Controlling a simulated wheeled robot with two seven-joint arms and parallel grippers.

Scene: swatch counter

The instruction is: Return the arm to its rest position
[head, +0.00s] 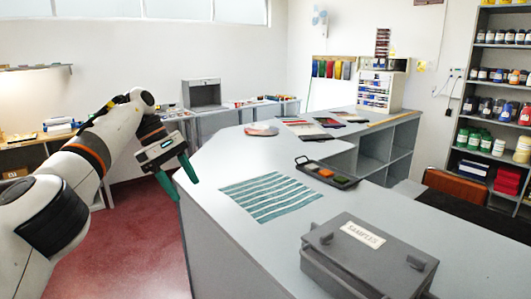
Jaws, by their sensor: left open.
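My left arm comes in from the left, bent at a raised elbow. Its gripper (179,182) hangs at the counter's left edge, with two green fingers spread apart and nothing between them. The picture does not settle whether the fingers are over the counter edge or just beside it. The grey counter (220,165) runs from the front toward the back right. My right gripper is not in view.
A striped teal cloth (270,196) lies flat on the counter. A grey box labelled SAMPLES (368,262) stands at the front, and a dark tray (327,173) with coloured pieces lies behind. Red floor (135,240) is open left of the counter.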

